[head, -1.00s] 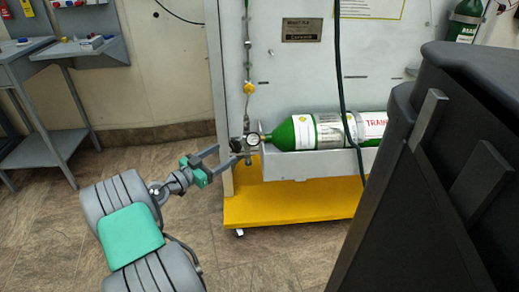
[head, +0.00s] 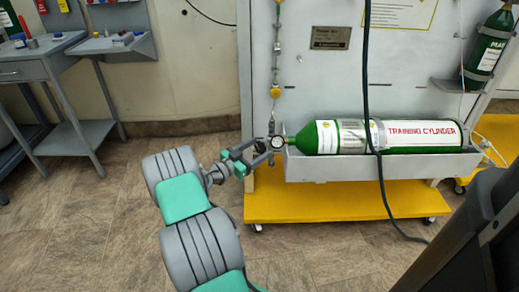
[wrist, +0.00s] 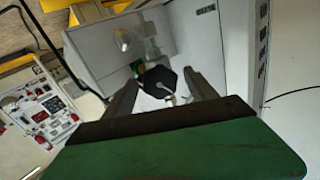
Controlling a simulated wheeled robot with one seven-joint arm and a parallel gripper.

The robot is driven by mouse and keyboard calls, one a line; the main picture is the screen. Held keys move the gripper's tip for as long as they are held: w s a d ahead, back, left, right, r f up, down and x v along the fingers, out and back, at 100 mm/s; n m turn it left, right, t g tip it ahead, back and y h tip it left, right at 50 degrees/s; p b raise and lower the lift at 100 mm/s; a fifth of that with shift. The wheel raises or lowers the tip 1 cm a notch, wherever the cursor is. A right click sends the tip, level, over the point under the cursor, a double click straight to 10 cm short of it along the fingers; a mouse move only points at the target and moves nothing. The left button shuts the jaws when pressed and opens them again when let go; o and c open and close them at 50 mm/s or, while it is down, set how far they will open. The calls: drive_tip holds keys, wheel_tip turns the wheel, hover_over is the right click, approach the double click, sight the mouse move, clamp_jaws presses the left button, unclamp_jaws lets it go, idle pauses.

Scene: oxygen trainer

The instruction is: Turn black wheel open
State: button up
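The black wheel (wrist: 158,81) shows in the wrist view as a dark many-sided disc beyond and between my two finger tips. In the head view it is small and partly hidden at the valve end of the green cylinder (head: 330,137), left of the round gauge (head: 278,142). My gripper (head: 249,151) is open, its fingers spread on either side of the line to the wheel. In the wrist view my gripper (wrist: 162,90) shows a gap between the right finger and the wheel. Whether the left finger touches the wheel I cannot tell.
The cylinder lies in a grey trough (head: 385,168) on a panel cart with a yellow base (head: 330,204). A dark hose (head: 378,120) hangs in front of the cylinder. A grey side table (head: 45,70) stands at the left.

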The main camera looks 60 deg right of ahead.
drive_tip(key=c, duration=1.3)
drive_tip(key=shift+o, duration=0.2)
